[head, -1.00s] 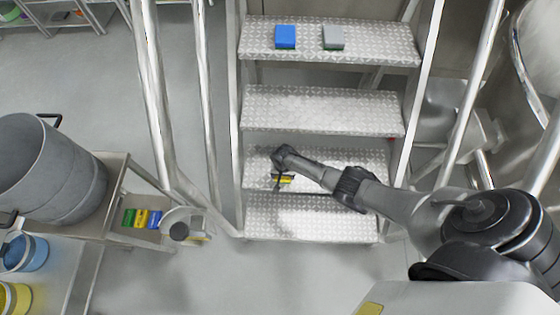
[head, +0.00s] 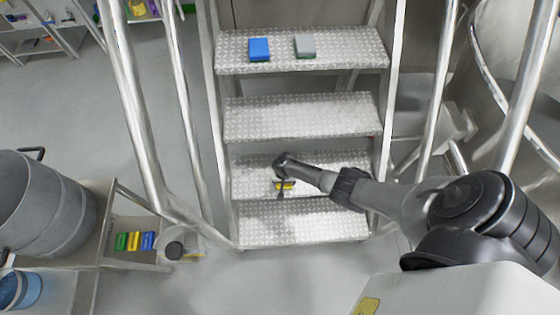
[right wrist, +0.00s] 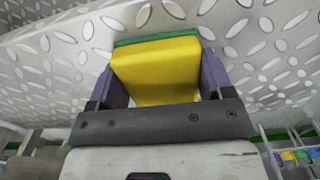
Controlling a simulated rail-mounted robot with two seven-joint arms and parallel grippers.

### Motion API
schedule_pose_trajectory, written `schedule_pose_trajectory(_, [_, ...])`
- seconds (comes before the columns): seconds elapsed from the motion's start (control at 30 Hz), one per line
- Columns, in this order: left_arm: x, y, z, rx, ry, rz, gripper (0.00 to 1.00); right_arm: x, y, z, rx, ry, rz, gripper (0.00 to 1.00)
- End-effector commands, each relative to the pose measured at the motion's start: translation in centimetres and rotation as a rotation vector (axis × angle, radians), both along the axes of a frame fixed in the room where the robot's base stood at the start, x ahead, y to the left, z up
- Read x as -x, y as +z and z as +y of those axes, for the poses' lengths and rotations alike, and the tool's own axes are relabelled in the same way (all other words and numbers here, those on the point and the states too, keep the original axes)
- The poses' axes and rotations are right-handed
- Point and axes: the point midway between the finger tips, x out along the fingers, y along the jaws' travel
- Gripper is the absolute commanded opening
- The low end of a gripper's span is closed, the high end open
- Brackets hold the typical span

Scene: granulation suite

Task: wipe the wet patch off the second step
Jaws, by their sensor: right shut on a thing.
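The second step (head: 345,160) is a patterned metal tread, second from the floor. My right gripper (head: 283,184) is low over its left-middle part, near the front edge. It is shut on a yellow sponge with a green layer; in the right wrist view the sponge (right wrist: 157,73) sits between both fingers, its green side towards the patterned metal. The sponge is very close to the tread; I cannot tell whether it touches. I cannot make out a clear wet patch; the arm and gripper hide part of the step. My left gripper is not in view.
A blue sponge (head: 259,49) and a grey sponge (head: 305,45) lie on the top step (head: 350,50). Metal handrails flank the stair. At the left, a low shelf holds green, yellow and blue sponges (head: 134,241), near a large steel drum (head: 45,205) and blue bucket (head: 20,290).

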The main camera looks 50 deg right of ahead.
Motion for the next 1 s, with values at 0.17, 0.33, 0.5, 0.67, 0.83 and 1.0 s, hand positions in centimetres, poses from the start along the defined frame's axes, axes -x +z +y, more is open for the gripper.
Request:
schedule_pose_trajectory(0.17, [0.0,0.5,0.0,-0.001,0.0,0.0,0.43,0.9,0.0,-0.6,0.001,0.0,0.006,0.55])
schedule_pose_trajectory(0.33, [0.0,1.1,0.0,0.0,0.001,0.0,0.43,1.9,0.2,-1.5,0.0,-0.002,0.006,0.55])
schedule_pose_trajectory(0.5, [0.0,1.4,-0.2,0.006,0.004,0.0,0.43,2.4,0.2,-2.0,0.0,0.0,0.003,0.55])
schedule_pose_trajectory(0.67, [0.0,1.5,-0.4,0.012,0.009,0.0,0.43,2.7,0.2,-2.3,0.001,0.0,0.002,0.55])
schedule_pose_trajectory(0.83, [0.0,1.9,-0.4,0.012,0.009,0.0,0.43,3.5,0.2,-3.1,0.001,0.0,0.002,0.55])
schedule_pose_trajectory(1.0, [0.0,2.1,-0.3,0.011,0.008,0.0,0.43,4.4,0.1,-3.9,0.001,0.001,0.001,0.55])
